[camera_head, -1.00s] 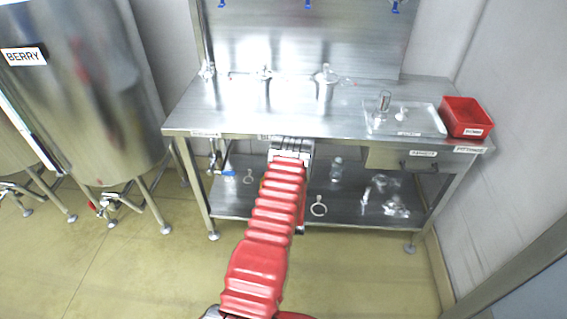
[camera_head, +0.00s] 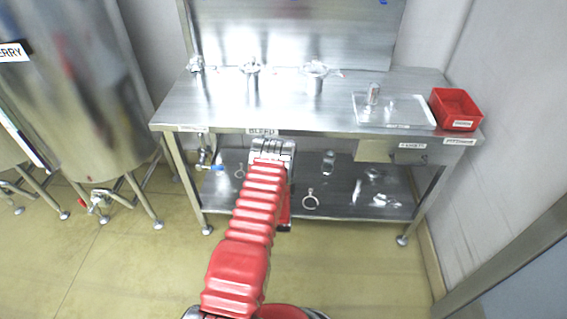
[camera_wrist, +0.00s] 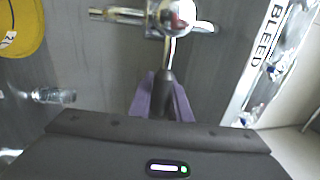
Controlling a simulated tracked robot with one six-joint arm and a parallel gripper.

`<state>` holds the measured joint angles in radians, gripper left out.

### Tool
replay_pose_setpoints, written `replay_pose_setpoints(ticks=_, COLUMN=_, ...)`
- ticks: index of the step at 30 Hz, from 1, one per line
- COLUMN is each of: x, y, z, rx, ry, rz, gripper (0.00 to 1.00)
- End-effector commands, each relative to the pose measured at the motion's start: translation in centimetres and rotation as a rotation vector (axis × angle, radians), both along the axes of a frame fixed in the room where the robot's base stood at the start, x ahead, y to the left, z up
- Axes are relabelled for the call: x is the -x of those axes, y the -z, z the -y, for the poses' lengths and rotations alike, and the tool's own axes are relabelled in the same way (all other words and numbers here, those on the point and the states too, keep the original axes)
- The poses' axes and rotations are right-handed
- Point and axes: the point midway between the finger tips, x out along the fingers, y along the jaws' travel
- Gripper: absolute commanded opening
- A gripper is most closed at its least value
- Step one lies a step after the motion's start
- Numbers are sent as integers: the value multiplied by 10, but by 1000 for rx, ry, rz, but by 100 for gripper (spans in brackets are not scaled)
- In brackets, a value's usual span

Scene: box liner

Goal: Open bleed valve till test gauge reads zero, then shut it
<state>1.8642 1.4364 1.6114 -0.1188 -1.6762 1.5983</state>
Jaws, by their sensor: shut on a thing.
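In the wrist view, the two purple fingers of my gripper (camera_wrist: 164,98) are shut on the dark lever handle (camera_wrist: 167,78) of a metal valve (camera_wrist: 172,18). The lever points from the valve body toward my gripper. A BLEED label (camera_wrist: 268,35) is on the steel edge at the right. In the head view, my gripper (camera_head: 272,150) is at the front edge of the steel bench, just below the BLEED label (camera_head: 262,132). The arm hides the valve there. I cannot make out a test gauge or its reading in either view.
The steel bench (camera_head: 330,117) holds a clear tray (camera_head: 395,112) and a red bin (camera_head: 455,108). A blue-handled valve (camera_head: 205,157) hangs under its left end. A drawer (camera_head: 376,151) is at the right. Clamps and glassware lie on the lower shelf (camera_head: 335,200).

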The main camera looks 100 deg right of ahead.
Motion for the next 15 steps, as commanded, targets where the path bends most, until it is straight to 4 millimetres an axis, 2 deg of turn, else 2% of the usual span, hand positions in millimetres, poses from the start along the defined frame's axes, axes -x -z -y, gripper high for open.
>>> replay_pose_setpoints(ticks=1, x=3, y=6, z=-4, rx=-15, ry=7, rz=4, gripper=0)
replay_pose_setpoints(ticks=5, x=5, y=6, z=-4, rx=-15, ry=11, rz=4, gripper=0)
replay_pose_setpoints(ticks=6, x=5, y=6, z=-4, rx=-15, ry=12, rz=3, gripper=18)
replay_pose_setpoints(ticks=13, x=6, y=4, z=-3, rx=-9, ry=11, rz=2, gripper=35)
replay_pose_setpoints(ticks=15, x=6, y=3, z=-2, rx=-7, ry=11, rz=1, gripper=36)
